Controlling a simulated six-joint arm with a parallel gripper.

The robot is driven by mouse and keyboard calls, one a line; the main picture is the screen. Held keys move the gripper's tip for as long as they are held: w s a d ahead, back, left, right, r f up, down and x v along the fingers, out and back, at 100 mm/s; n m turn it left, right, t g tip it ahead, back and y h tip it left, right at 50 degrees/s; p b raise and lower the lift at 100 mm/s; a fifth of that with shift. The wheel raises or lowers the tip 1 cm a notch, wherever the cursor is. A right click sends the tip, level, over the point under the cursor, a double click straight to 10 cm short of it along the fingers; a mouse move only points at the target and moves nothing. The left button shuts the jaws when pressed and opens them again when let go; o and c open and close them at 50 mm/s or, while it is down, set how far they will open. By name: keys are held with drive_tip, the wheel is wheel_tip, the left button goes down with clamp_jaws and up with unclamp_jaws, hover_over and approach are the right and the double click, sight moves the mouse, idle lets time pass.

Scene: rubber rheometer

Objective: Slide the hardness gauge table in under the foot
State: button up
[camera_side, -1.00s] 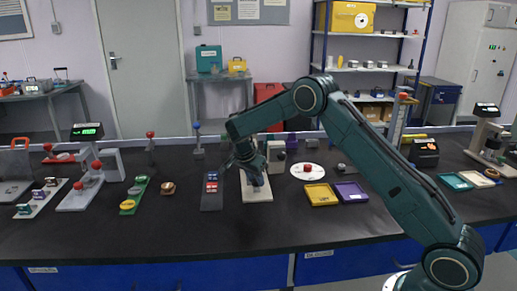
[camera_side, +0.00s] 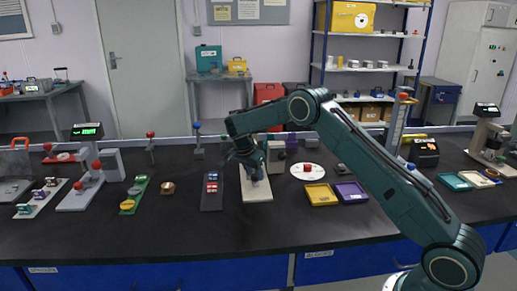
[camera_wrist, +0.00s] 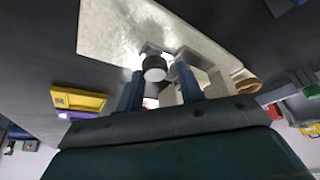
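The hardness gauge has a pale cream base plate (camera_side: 257,192) on the black bench, with a grey-green body (camera_side: 276,158) at its back right. The plate fills the upper middle of the wrist view (camera_wrist: 105,30). My gripper (camera_side: 254,173) is low over the plate, pointing down. In the wrist view, the two blue fingers of my gripper (camera_wrist: 164,60) stand on either side of a short dark round piece (camera_wrist: 154,68). I cannot tell whether both fingers touch it. The gauge's foot and table are not clearly separable here; my wrist hides part of them.
A dark board with red and blue pieces (camera_side: 211,202) lies just left of the plate. A white disc with a red knob (camera_side: 317,172), a yellow tray (camera_side: 321,202) and a purple tray (camera_side: 350,198) lie right. The bench front is clear.

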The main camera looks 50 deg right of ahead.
drive_tip(key=shift+o, duration=1.1)
drive_tip(key=v, duration=1.3)
drive_tip(key=shift+r, duration=0.35)
drive_tip(key=shift+s, duration=0.1)
